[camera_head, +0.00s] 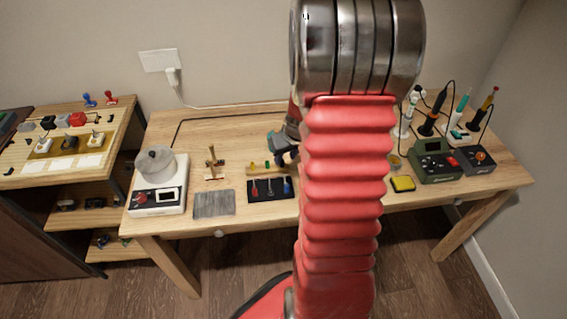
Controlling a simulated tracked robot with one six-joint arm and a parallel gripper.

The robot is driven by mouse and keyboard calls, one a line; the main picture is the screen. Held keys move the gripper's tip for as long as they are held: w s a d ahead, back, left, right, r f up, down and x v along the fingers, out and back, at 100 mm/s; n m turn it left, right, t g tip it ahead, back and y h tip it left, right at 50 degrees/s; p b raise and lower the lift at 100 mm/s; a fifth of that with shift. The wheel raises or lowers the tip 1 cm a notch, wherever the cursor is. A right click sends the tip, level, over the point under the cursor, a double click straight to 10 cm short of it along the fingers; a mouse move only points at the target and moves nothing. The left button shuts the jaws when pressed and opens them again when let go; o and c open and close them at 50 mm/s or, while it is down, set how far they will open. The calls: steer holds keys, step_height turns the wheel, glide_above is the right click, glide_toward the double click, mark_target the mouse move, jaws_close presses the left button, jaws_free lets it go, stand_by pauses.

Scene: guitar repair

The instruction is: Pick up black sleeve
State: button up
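I cannot pick out the black sleeve for certain. A small flat black holder (270,196) lies near the front edge of the workbench (330,116), with small red and blue pieces on it. My gripper (284,157) is low over the middle of the bench, behind that holder. My red arm covers its right side and much of the bench centre. I cannot see anything between its fingers, and their spacing is unclear.
A white device with a grey pot (155,160) stands at the left, beside a grey plate (214,204) and a small wooden stand (212,160). Soldering tools (433,115), a green station (436,165) and a yellow sponge (403,184) are at the right.

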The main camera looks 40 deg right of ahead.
mark_target(283, 161)
stand_by(0.3)
steer(key=shift+x, duration=2.65)
steer(key=shift+w+d+r, duration=0.1)
steer(key=shift+d, duration=0.05)
steer(key=shift+c, duration=0.7)
steer(key=c, duration=0.6)
